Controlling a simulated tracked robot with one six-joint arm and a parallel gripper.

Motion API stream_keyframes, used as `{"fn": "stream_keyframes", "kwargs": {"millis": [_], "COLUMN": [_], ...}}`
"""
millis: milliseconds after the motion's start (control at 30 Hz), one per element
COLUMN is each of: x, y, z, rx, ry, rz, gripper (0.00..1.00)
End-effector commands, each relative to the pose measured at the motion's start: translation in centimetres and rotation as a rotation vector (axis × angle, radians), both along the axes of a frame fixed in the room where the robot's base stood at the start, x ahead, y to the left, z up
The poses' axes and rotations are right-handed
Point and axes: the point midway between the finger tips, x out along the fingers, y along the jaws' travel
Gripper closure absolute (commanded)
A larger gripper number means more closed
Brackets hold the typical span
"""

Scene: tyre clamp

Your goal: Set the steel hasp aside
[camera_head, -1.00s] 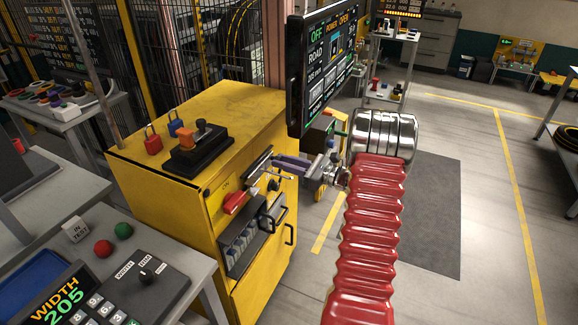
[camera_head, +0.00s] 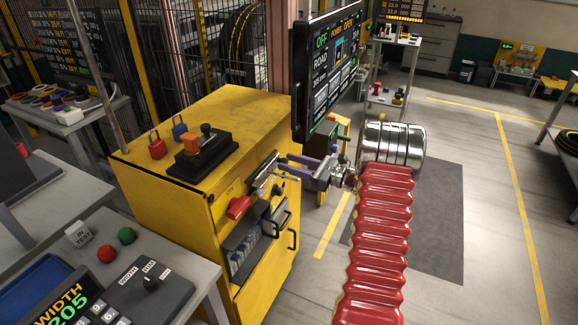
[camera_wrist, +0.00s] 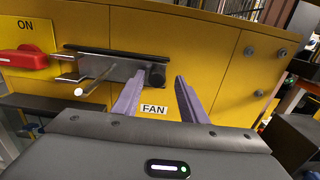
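The steel hasp (camera_head: 264,170) is on the front of the yellow cabinet (camera_head: 180,110), beside the red ON switch (camera_head: 238,207). In the wrist view the hasp (camera_wrist: 115,68) is a flat metal plate with a rod (camera_wrist: 95,78) sticking out toward me. My gripper (camera_head: 283,165) is in front of the cabinet, just right of the hasp. In the wrist view my gripper (camera_wrist: 160,77) has its two purple fingers apart with nothing held between them. The left fingertip overlaps the hasp's right end in the picture; contact cannot be told.
A FAN label (camera_wrist: 153,110) is on the panel below the hasp. Cabinet handles (camera_head: 283,220) stick out below. Red and blue padlocks (camera_head: 157,146) and a black control box (camera_head: 199,155) stand on top. A screen (camera_head: 328,75) hangs close above my arm.

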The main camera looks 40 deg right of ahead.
Motion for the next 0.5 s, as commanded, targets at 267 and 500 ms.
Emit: {"fn": "stream_keyframes", "kwargs": {"millis": [267, 500], "x": [-0.1, -1.7], "y": [0.2, -0.7], "z": [0.0, -0.1], "rx": [0.001, 0.0], "ry": [0.0, 0.001], "rz": [0.004, 0.003], "gripper": [0.61, 0.61]}}
